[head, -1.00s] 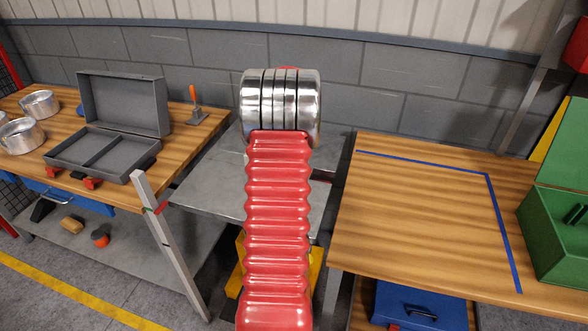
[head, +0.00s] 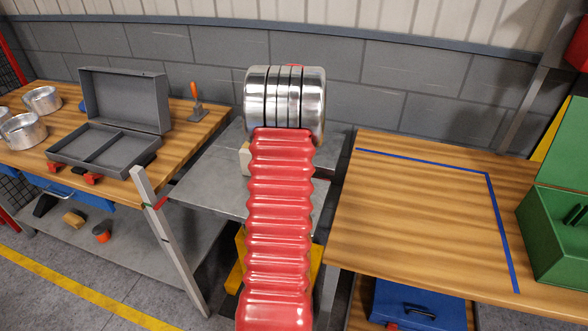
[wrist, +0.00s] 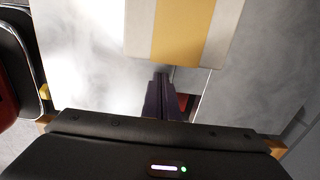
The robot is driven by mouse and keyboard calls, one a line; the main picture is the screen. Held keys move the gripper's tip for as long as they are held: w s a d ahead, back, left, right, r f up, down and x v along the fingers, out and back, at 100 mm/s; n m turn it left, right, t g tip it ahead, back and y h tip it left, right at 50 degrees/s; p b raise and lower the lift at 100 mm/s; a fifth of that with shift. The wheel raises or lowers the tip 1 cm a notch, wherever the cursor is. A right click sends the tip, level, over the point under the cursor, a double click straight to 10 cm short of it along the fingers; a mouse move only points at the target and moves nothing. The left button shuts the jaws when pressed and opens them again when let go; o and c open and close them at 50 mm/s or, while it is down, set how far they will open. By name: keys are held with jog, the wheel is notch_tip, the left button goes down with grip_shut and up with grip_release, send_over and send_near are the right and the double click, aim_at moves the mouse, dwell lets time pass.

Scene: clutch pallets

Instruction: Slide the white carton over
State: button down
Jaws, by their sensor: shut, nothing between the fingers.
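The white carton (wrist: 140,30) fills the top middle of the wrist view, with a broad yellow stripe down its face. In the head view only a small cream piece of it (head: 245,160) shows left of my arm, on the grey metal table; my arm hides the rest. My gripper (wrist: 162,80) shows in the wrist view as two dark fingers close together, shut and empty. Its tips are right by the carton's near edge, left of the carton's middle. I cannot tell whether they touch it. The gripper is hidden behind my arm in the head view.
The grey metal table (head: 215,185) lies between two wooden benches. The left bench holds an open grey case (head: 75,165), metal rings and an orange-handled tool (head: 195,100). The right bench (head: 420,210) has blue tape lines and a green box (head: 555,235); its middle is clear.

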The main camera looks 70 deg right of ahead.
notch_tip(320, 180, up, 10)
jog(key=shift+s, duration=0.25)
dwell(0.9)
jog(key=w+a+r+n, duration=0.1)
jog(key=w+a+n, duration=0.4)
jog(key=a+n, duration=0.35)
jog(key=w+a+r+n+t+h, duration=0.1)
jog(key=w+a+n, duration=0.3)
jog(key=a+n, duration=0.45)
jog(key=w+a+r+n, duration=0.1)
jog(key=w+a+n, duration=0.45)
jog(key=a, duration=0.55)
jog(key=a+r+n+t, duration=0.2)
jog(key=a+n, duration=0.4)
jog(key=a, duration=1)
jog(key=a+r+n+t+y, duration=0.1)
jog(key=a+n, duration=0.6)
jog(key=a, duration=0.9)
notch_tip(320, 180, up, 3)
jog(key=shift+s+f+t, duration=0.15)
jog(key=shift+s+t, duration=0.25)
jog(key=shift+t, duration=0.4)
